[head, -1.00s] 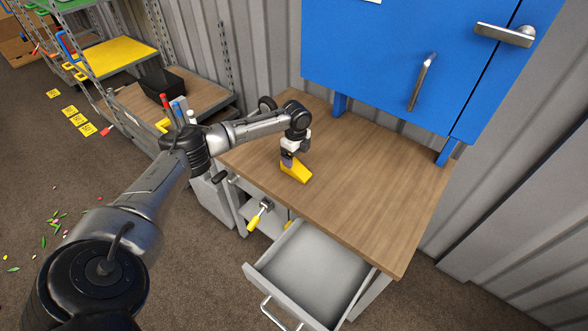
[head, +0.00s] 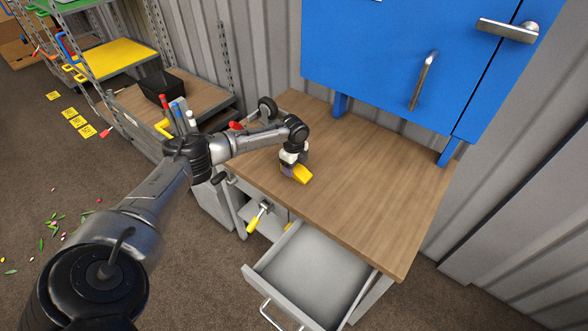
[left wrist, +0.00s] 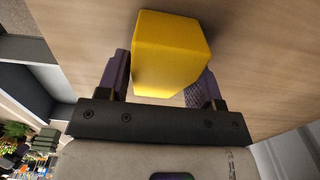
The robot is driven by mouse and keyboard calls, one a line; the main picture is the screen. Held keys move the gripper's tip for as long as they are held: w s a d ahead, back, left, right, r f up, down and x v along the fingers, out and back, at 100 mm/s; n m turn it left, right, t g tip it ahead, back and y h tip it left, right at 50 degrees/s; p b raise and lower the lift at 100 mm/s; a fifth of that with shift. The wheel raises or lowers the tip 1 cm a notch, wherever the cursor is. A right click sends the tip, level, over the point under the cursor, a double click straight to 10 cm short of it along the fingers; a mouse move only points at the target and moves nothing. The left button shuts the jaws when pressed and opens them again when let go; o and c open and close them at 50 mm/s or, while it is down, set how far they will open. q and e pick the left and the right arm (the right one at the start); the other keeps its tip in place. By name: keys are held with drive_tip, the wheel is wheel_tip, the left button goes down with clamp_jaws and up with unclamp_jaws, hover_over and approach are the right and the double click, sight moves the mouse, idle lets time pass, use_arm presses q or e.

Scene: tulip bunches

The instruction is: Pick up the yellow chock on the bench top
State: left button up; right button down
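The yellow chock (head: 303,174) lies on the wooden bench top (head: 370,185), near its left part. My left gripper (head: 292,171) is down at the chock and hides part of it in the head view. In the left wrist view the chock (left wrist: 170,52) sits between the two purple-grey fingers of the left gripper (left wrist: 163,80). The fingers are spread on either side of it. The left finger is very near the chock's side, and I cannot tell if it touches. My right gripper is in neither view.
An open, empty drawer (head: 312,265) sticks out below the bench front. A blue cabinet (head: 380,60) hangs above the back of the bench. A shelf with a black bin (head: 160,84) stands at left. The right part of the bench top is clear.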

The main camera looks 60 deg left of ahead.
use_arm(q)
drive_tip(key=c, duration=0.7)
drive_tip(key=shift+r, duration=0.1)
